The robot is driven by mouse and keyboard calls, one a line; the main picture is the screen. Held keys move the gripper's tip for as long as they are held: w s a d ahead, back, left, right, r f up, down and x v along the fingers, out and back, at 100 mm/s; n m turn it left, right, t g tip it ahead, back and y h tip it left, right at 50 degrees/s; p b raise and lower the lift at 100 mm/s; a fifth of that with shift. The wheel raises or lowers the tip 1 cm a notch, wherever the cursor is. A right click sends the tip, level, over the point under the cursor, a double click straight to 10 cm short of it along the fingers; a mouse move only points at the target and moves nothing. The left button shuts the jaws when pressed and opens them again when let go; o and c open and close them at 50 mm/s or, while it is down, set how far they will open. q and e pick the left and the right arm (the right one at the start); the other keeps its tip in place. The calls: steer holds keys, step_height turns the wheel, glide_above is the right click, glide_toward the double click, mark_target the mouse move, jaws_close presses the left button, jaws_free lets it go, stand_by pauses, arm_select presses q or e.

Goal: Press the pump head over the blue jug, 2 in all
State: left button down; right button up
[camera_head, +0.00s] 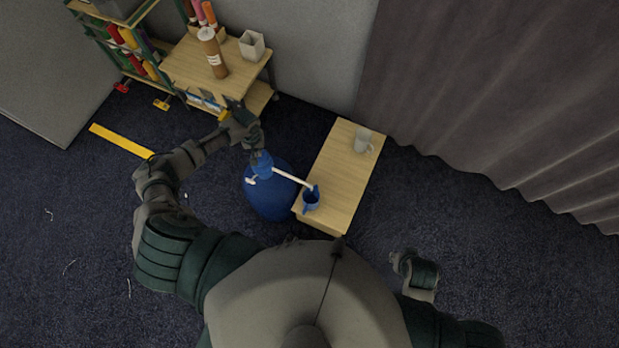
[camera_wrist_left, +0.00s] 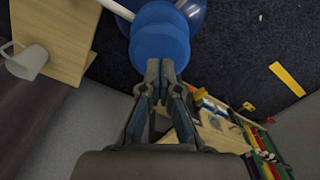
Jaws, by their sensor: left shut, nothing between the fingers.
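A large round blue bottle (camera_head: 268,197) stands on the floor with a blue pump head (camera_head: 262,163) on top. The pump head also shows close up in the left wrist view (camera_wrist_left: 160,42). A white spout (camera_head: 290,178) runs from the pump to the right and ends by a small blue jug (camera_head: 311,202) on the low wooden table. My left gripper (camera_head: 257,146) is shut and empty, its fingertips (camera_wrist_left: 160,66) at the near edge of the pump head. I cannot tell whether they touch it. Part of my right arm shows at lower right; its gripper does not.
The low wooden table (camera_head: 345,180) also holds a grey-white mug (camera_head: 362,141). A wooden shelf unit (camera_head: 185,68) with a brown cylinder (camera_head: 213,55) and a white cup (camera_head: 252,45) stands behind. A yellow strip (camera_head: 120,140) lies on the floor at left. A curtain hangs at right.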

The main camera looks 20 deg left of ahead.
stand_by(0.5)
arm_select(q)
step_height(320, 180, up, 6)
steer(key=p, duration=0.6)
steer(key=shift+f, duration=0.1)
